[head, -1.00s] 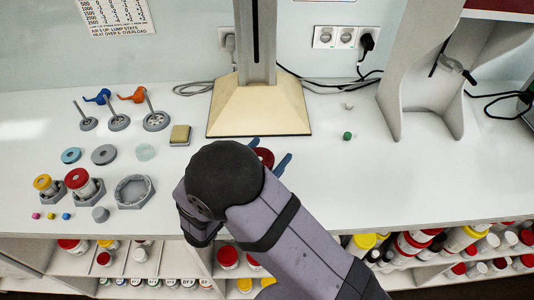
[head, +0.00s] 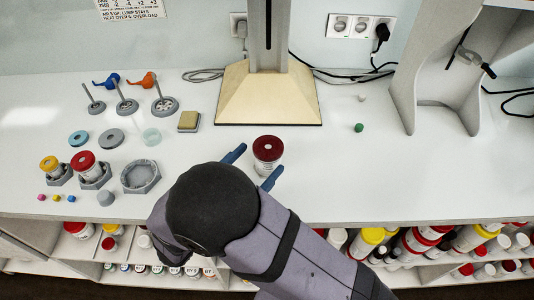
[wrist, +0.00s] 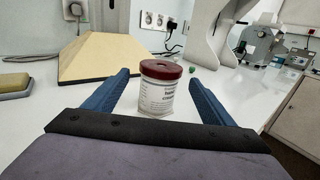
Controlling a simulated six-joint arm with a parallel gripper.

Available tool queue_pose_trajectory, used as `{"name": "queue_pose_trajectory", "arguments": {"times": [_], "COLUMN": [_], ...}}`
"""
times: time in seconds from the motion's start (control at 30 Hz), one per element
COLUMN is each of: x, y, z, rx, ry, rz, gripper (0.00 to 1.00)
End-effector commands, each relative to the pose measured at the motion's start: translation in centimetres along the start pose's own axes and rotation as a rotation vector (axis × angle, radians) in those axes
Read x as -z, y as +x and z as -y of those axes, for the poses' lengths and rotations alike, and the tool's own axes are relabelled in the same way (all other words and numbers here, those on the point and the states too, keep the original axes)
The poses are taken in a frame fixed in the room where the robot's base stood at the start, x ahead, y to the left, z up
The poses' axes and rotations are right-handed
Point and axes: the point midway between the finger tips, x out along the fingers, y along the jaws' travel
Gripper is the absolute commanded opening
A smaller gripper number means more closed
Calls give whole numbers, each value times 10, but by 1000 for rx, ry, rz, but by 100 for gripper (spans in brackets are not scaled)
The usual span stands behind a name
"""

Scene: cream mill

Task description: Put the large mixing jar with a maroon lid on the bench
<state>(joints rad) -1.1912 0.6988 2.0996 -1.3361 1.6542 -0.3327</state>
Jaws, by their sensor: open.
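The large mixing jar with a maroon lid (head: 267,148) stands upright on the white bench (head: 350,185), in front of the wooden base. In the wrist view the jar (wrist: 157,92) shows its white label and maroon lid, with bench surface around it. My gripper (head: 253,168) is open, its two blue fingers spread apart. In the wrist view my gripper (wrist: 162,90) has one finger on each side of the jar, with visible gaps between.
A wooden pyramid base (head: 268,98) with a grey column stands behind the jar. A tan sponge-like block (head: 189,121) and a hexagonal grey holder (head: 141,176) lie to the left. A green ball (head: 359,127) lies to the right.

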Motion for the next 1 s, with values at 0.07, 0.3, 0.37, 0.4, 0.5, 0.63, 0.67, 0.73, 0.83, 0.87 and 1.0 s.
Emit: {"name": "queue_pose_trajectory", "arguments": {"times": [0.07,0.3,0.37,0.4,0.5,0.63,0.67,0.73,0.83,0.87,1.0], "x": [2,1,0,0,0,0,0,0,0,-1,-14], "y": [-13,-32,-34,-34,-35,-35,-35,-35,-34,-34,-23], "z": [0,0,0,0,0,0,0,0,0,0,-2], "rx": [-4,-1,0,0,1,1,1,1,1,1,3], "ry": [1,0,0,0,0,0,0,0,0,1,6], "rz": [-1,-1,0,0,0,0,0,0,-1,-1,-7], "gripper": [77,77,77,77,75,75,75,75,75,75,75]}}
